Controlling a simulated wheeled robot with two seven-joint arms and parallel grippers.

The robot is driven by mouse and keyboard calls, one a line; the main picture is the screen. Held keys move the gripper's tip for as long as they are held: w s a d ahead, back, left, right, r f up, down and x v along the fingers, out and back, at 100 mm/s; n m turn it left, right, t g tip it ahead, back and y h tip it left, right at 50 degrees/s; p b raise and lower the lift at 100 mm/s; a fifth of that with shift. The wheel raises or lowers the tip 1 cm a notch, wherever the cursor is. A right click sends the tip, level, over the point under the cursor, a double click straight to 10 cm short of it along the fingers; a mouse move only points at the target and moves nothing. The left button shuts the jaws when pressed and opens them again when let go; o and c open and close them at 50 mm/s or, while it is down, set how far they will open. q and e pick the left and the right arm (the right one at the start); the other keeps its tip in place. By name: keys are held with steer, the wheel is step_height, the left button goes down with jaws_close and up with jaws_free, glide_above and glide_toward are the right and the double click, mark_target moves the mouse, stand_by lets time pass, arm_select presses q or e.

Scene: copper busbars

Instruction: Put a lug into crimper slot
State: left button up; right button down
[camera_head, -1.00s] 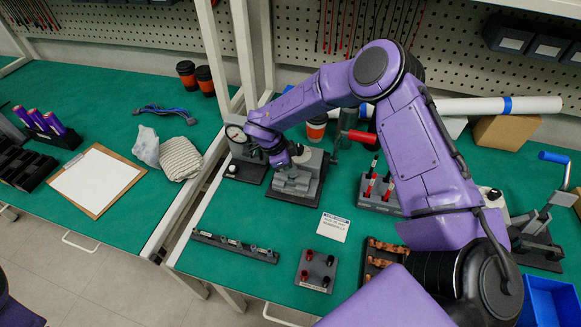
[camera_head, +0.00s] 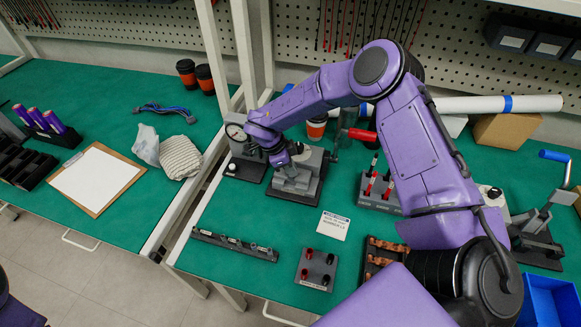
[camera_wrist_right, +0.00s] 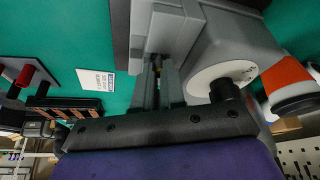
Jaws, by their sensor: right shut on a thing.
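The grey crimper (camera_head: 297,183) with a red-gripped lever (camera_head: 362,135) stands on the green bench, left of centre in the head view. My right gripper (camera_head: 284,163) points down over its front block. In the right wrist view my gripper fingers (camera_wrist_right: 158,80) are close together and reach into the gap in the crimper's grey block (camera_wrist_right: 178,25). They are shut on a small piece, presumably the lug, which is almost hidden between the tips. I cannot tell whether it sits in the slot. My left gripper is not in the head view.
A gauge device (camera_head: 237,140) stands left of the crimper. A dark rail (camera_head: 234,245) with small metal parts, a block with red and black posts (camera_head: 316,270) and a copper-piece rack (camera_head: 380,258) lie in front. A blue bin (camera_head: 550,300) is at right.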

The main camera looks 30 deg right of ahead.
steer(key=c, duration=1.1)
jaws_free()
steer(key=shift+c, duration=0.2)
steer(key=shift+r, duration=0.1)
steer(key=shift+w+r+p, duration=0.1)
steer(key=shift+r+p, duration=0.5)
steer(key=shift+p, duration=0.1)
steer(key=shift+r+p, duration=0.7)
steer(key=shift+r, duration=0.1)
step_height(320, 180, up, 10)
steer(key=p, duration=0.8)
